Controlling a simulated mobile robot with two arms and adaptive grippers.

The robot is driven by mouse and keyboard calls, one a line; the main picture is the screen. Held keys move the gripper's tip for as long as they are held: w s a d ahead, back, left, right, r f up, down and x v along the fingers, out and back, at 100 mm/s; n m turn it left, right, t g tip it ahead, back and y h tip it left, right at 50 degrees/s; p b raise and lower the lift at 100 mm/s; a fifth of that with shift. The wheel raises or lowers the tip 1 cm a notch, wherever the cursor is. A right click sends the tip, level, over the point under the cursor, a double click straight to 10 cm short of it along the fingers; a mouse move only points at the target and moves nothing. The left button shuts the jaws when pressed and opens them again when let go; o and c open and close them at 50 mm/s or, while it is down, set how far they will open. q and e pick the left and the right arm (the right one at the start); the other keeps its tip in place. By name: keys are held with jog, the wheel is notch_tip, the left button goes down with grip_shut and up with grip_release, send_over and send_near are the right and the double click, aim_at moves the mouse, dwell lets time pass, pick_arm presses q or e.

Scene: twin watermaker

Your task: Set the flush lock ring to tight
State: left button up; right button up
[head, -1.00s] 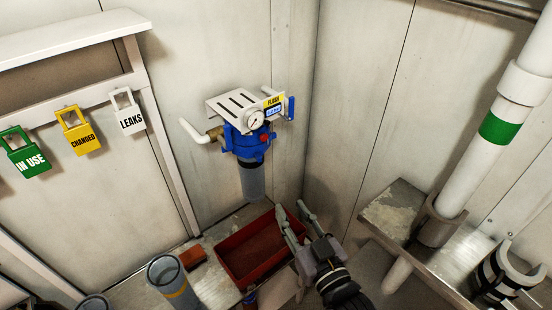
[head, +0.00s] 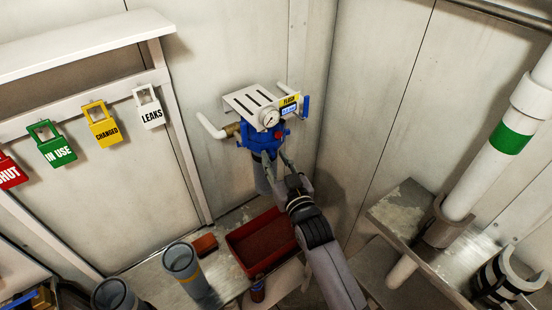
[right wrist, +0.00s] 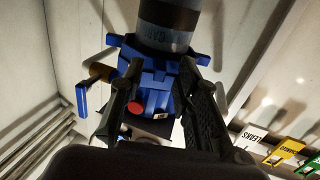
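The flush unit is a blue filter housing on the back wall, with a white slotted bracket (head: 252,101), a round gauge (head: 270,118) and a yellow FLUSH label (head: 289,100). Its blue lock ring (right wrist: 155,62) has lugs sticking out at the sides, next to the grey bowl (right wrist: 168,30); the right wrist view shows the unit upside down. My right gripper (head: 277,157) is at the unit's underside. In the right wrist view its fingers (right wrist: 157,75) are apart, one on each side of the blue ring. I cannot tell whether they touch it. My left gripper is not in view.
A red bin (head: 262,240) stands on the bench below the unit. A grey cup (head: 186,268) stands to its left. White pipes flank the unit, and a blue lever (head: 306,106) is at its right. Tags hang on the left rail, including LEAKS (head: 149,108).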

jog(key=shift+c, duration=0.5)
grip_shut()
dwell(0.5)
